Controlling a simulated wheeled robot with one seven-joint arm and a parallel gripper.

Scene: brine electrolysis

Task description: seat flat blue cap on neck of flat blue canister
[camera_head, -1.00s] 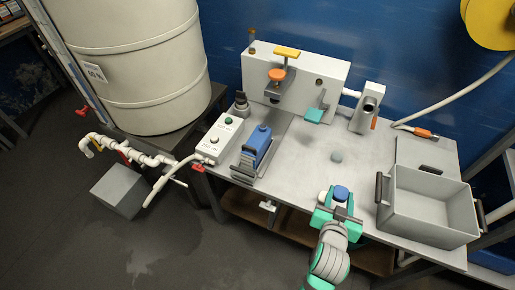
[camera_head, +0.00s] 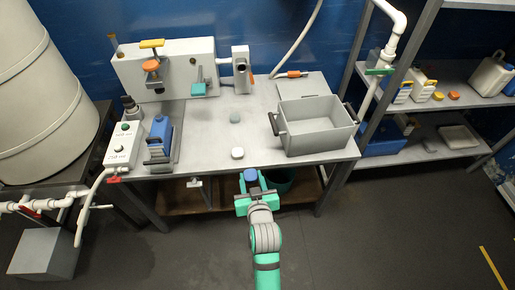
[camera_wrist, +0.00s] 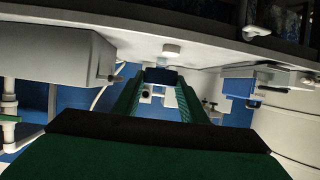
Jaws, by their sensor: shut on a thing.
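The flat blue cap (camera_head: 250,175) is between the fingers of my gripper (camera_head: 249,184), which is shut on it. The gripper is in front of the table's near edge, apart from the table. The cap shows as a dark blue piece (camera_wrist: 161,76) between the green fingers in the wrist view. The flat blue canister (camera_head: 160,137) stands in a grey holder at the table's left front, well to the left of my gripper. It also shows at the right of the wrist view (camera_wrist: 241,88). Its neck is too small to make out clearly.
A small white block (camera_head: 237,153) lies near the table's front edge. A grey crate (camera_head: 315,142) stands on the right. A white button box (camera_head: 122,146) is left of the canister. A press-like station (camera_head: 180,65) stands behind. Shelves (camera_head: 430,78) hold other canisters and caps.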

